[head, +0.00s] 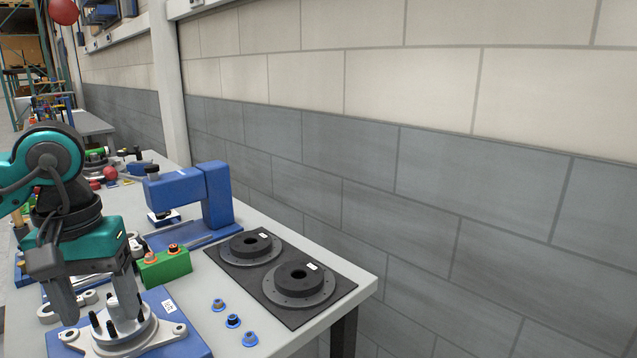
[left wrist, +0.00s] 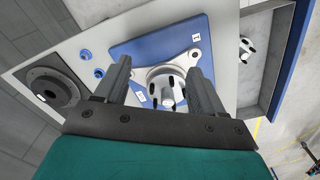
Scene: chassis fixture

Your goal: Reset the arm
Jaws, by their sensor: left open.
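My left gripper (head: 99,318) comes in from the left in the head view and points down over the grey metal fixture (head: 152,333). It is open, with one finger on either side of the fixture's raised hub and black studs. The fixture sits on a blue plate (head: 192,346) on the table. In the left wrist view, the open fingers of the gripper (left wrist: 160,66) flank the hub (left wrist: 168,84), and nothing is held between them. I cannot tell whether a finger touches the hub. My right gripper is in neither view.
Three blue-ringed parts (head: 233,321) lie right of the plate. Two dark round discs (head: 297,284) sit on a black mat (head: 343,288) at the table's right. A green button box (head: 167,268) and a blue C-shaped machine (head: 214,197) stand behind. A block wall (head: 420,190) runs along the table.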

